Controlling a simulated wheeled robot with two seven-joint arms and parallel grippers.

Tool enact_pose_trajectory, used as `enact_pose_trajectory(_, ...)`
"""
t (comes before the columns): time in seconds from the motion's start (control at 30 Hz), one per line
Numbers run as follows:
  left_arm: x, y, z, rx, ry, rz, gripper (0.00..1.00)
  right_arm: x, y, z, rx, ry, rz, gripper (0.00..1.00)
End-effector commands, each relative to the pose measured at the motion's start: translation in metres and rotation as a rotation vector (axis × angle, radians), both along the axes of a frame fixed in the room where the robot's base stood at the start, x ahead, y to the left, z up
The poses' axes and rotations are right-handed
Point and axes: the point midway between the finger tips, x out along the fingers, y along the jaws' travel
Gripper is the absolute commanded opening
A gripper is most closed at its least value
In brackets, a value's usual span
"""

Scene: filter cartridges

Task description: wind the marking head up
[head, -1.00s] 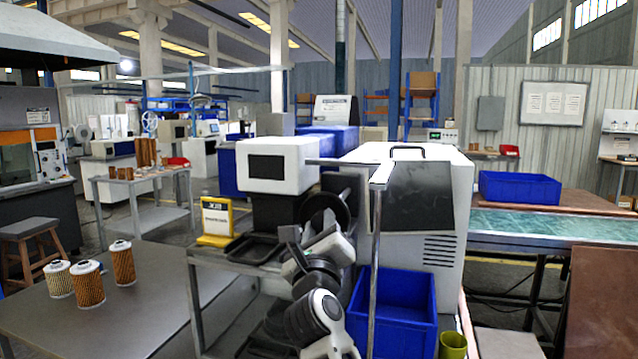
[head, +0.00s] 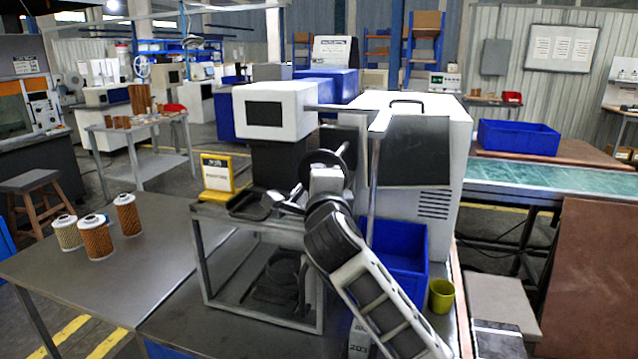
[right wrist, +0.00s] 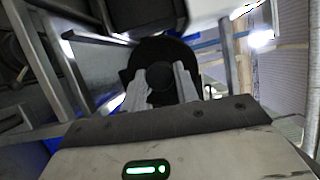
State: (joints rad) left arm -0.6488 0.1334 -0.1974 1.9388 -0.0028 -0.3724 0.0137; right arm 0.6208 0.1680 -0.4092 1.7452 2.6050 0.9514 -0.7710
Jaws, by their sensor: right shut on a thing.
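The marking head is a white box with a dark screen (head: 275,112), on a black body above a dark tray (head: 248,204) in the head view. A black handwheel (head: 342,153) is on its right side. My right gripper (right wrist: 160,88) has its two fingers closed about a round dark part of the handwheel in the right wrist view. In the head view my right arm reaches up from the lower right to the wheel and covers its lower part. The exact grip point is partly hidden there. My left gripper is not in view.
Several filter cartridges (head: 97,238) stand on the grey table at left. A yellow sign (head: 217,178) stands left of the marker. A white cabinet (head: 432,190), a blue bin (head: 405,250) and a green cup (head: 441,296) are at right. A thin metal post (head: 373,185) rises near my arm.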

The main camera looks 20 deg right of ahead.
Motion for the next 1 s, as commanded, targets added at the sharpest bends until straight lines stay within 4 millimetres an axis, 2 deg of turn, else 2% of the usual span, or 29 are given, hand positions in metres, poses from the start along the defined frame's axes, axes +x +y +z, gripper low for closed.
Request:
enact_pose_trajectory(0.3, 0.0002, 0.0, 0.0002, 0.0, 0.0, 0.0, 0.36, 0.0002, -0.001, 0.0003, -0.085, 0.059, -0.003, 0.07)
enact_pose_trajectory(0.8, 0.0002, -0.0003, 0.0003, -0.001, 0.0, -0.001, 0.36, 0.0002, -0.0012, 0.0007, -0.097, 0.066, -0.005, 0.07)
enact_pose_trajectory(0.83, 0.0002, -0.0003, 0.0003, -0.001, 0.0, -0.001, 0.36, 0.0002, -0.0012, 0.0007, -0.097, 0.066, -0.005, 0.38)
enact_pose_trajectory(0.87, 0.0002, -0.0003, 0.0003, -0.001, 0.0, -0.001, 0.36, 0.0003, -0.0011, 0.0007, -0.097, 0.066, -0.004, 0.47)
enact_pose_trajectory(0.9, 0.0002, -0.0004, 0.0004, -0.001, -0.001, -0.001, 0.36, 0.0003, -0.0011, 0.0007, -0.096, 0.065, -0.004, 0.52)
enact_pose_trajectory(1.0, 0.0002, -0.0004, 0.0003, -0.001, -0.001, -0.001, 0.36, 0.0002, -0.0008, 0.0009, -0.096, 0.065, -0.003, 0.52)
